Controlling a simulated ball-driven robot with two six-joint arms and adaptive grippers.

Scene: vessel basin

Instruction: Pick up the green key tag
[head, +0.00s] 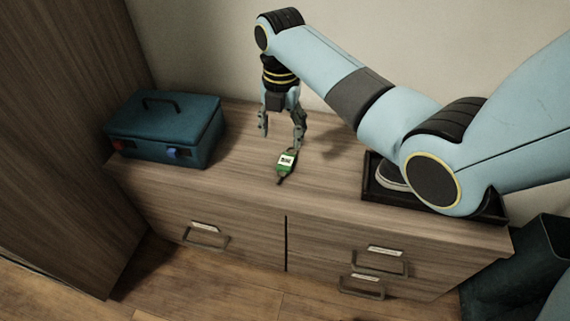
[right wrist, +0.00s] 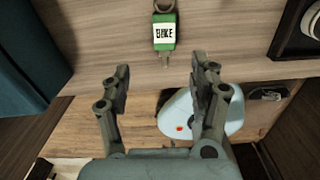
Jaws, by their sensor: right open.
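The green key tag (head: 286,164) lies on top of the wooden cabinet, near its front edge. It has a white label, which reads "BIKE" in the right wrist view (right wrist: 164,33), with a ring at one end and a key at the other. My right gripper (head: 282,142) is open and empty, pointing down just behind the tag in the head view. In the right wrist view its two fingers (right wrist: 163,78) are spread apart, with the tag beyond the tips and between their lines. My left gripper is not in view.
A teal box (head: 168,128) with a black handle stands at the left of the cabinet top (head: 235,165). A dark tray (head: 371,182) holding a shoe-like item sits at the right, partly behind my right arm. The cabinet top around the tag is clear.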

